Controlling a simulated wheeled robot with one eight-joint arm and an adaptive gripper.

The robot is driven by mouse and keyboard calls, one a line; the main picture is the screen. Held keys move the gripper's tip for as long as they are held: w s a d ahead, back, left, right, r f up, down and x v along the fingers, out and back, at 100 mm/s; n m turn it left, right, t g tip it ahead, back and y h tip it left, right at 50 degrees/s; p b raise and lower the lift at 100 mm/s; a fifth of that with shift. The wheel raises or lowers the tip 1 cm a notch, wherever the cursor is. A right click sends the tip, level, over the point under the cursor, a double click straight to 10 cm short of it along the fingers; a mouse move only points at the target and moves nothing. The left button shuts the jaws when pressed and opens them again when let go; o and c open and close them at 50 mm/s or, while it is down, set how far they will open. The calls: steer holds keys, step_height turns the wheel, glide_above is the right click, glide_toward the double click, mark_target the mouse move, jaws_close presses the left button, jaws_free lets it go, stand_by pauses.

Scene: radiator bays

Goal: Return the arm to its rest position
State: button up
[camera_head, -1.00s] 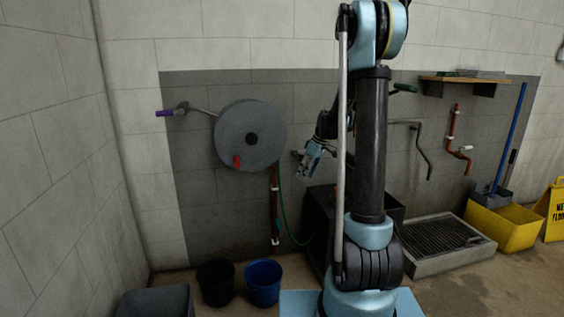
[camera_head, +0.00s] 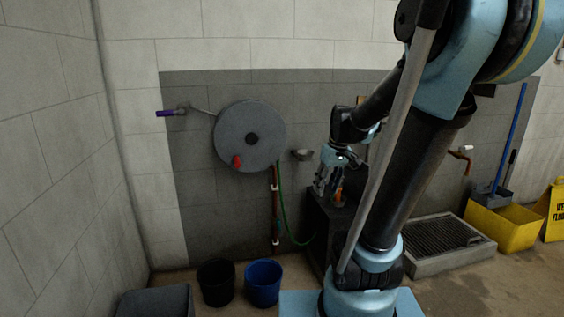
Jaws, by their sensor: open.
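My arm (camera_head: 415,165) rises from its pale blue base and leans to the right, with its upper joint large at the top right. My gripper (camera_head: 323,192) hangs downward at the end of the bent forearm. It is open, and I see nothing between its fingers. It is in front of the dark grey wall panel, near the top of a dark box-like stand (camera_head: 318,225). The arm hides part of the stand and much of the wall to the right.
A round grey hose reel (camera_head: 250,136) and a purple-handled tap (camera_head: 165,114) are on the wall at left. Black (camera_head: 216,283) and blue (camera_head: 262,283) buckets stand below. A floor grate (camera_head: 435,243), yellow mop bucket (camera_head: 505,229) and yellow floor sign (camera_head: 555,210) are at right.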

steer(key=s+d+f+m, duration=0.1)
steer(key=s+f+m, duration=0.1)
steer(key=s, duration=0.6)
steer(key=s+d+f+m+h, duration=0.1)
steer(key=s+d+f+m, duration=0.1)
steer(key=s+f, duration=0.3)
steer(key=s, duration=0.3)
steer(key=shift+s+d+f+m+t+h, duration=0.15)
steer(key=shift+d+f+m+t+h, duration=0.15)
steer(key=shift+m, duration=0.1)
